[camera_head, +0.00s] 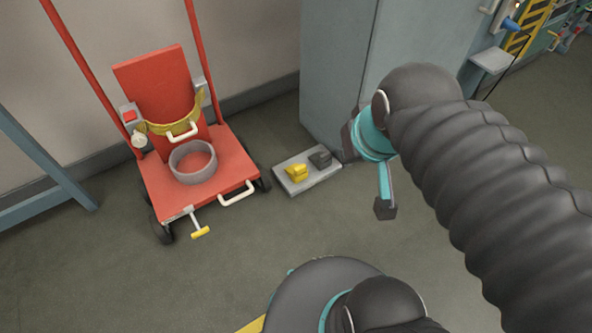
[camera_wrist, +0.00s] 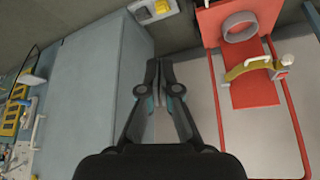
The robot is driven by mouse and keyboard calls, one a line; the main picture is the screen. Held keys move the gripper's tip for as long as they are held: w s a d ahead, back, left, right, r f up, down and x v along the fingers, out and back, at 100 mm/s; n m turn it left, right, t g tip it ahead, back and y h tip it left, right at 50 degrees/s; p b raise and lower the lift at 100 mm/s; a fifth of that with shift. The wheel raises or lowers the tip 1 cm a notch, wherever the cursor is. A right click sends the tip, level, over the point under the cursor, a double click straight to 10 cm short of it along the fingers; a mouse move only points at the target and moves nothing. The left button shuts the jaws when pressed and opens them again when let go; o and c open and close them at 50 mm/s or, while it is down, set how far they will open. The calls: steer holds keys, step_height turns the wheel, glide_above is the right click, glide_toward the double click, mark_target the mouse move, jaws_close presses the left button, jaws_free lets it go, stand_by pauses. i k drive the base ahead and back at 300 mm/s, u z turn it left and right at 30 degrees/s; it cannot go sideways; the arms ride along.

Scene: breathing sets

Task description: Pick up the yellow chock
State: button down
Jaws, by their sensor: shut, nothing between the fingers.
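The yellow chock (camera_head: 296,172) sits on the left part of a flat light-grey tray (camera_head: 322,180) on the floor, beside a dark grey chock (camera_head: 320,159). In the wrist view the yellow chock (camera_wrist: 162,6) shows at the top edge, partly cut off, with the tray (camera_wrist: 146,18) around it. My gripper (camera_wrist: 163,72) is in the middle of the wrist view, its fingers together and empty. It is apart from the chock, which lies beyond the fingertips in that view. In the head view my arm hides much of the gripper.
A red cart (camera_head: 222,157) with a grey ring (camera_head: 192,166) and a yellow strap stands left of the tray. A grey-blue cabinet (camera_head: 335,70) rises close behind the tray. A blue-grey frame (camera_head: 40,160) is at far left. The floor in front of the tray is clear.

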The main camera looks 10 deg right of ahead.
mark_target(297, 173)
steer(key=k, duration=1.15)
steer(key=u, duration=0.85)
steer(key=i, duration=1.35)
steer(key=z, duration=0.75)
